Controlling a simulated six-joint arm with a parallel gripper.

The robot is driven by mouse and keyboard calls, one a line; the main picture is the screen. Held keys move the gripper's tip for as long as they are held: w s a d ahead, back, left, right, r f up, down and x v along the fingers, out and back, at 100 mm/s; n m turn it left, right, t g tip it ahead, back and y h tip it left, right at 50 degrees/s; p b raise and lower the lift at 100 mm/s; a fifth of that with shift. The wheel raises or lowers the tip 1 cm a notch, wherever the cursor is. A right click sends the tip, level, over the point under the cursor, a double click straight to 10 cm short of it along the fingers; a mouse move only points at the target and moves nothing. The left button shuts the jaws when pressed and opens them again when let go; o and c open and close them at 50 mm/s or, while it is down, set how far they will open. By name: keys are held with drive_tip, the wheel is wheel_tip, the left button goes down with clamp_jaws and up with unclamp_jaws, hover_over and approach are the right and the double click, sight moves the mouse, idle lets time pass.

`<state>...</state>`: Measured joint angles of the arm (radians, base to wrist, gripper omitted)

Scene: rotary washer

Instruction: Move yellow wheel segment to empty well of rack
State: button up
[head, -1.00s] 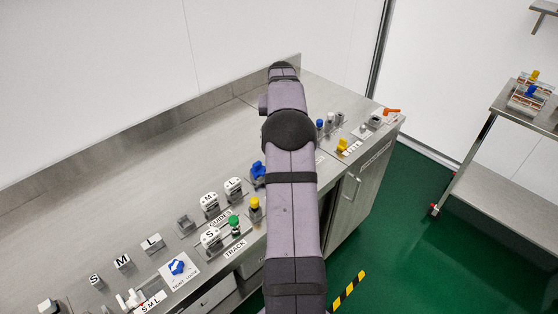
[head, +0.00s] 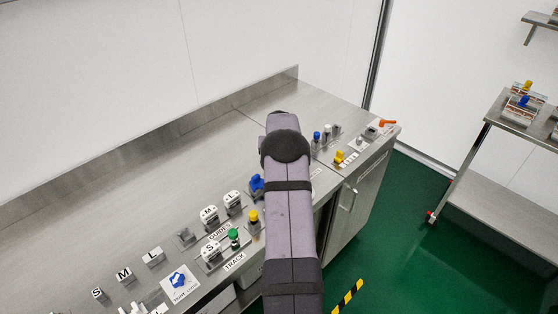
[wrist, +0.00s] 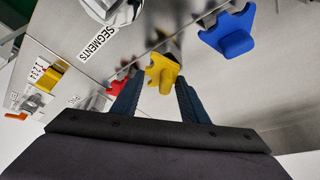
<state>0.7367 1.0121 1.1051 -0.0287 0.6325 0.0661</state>
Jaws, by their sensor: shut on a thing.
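My gripper (wrist: 158,98) shows in the wrist view with a dark finger on each side of the yellow wheel segment (wrist: 162,72). It is shut on this segment. A blue segment (wrist: 230,35) is at the upper right of the wrist view, apart from my fingers. A red piece (wrist: 118,86) shows just left of the left finger. In the head view my arm hides the gripper and the yellow segment. I cannot make out the empty well of the rack.
A "SEGMENTS" label (wrist: 97,43) is on the steel counter (head: 130,190). Several knobs and fixtures line the counter's front, including a green knob (head: 234,234) and a yellow knob (head: 253,216). A steel side table (head: 515,125) stands at the right. The counter's back left is clear.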

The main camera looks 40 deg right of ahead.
drive_tip(key=shift+f, duration=0.25)
drive_tip(key=shift+f, duration=0.1)
drive_tip(key=shift+f, duration=0.15)
drive_tip(key=o, duration=1.3)
drive_tip(key=shift+r, duration=0.35)
drive_tip(key=b+v, duration=0.3)
drive_tip(key=v, duration=0.9)
drive_tip(key=shift+f, duration=0.1)
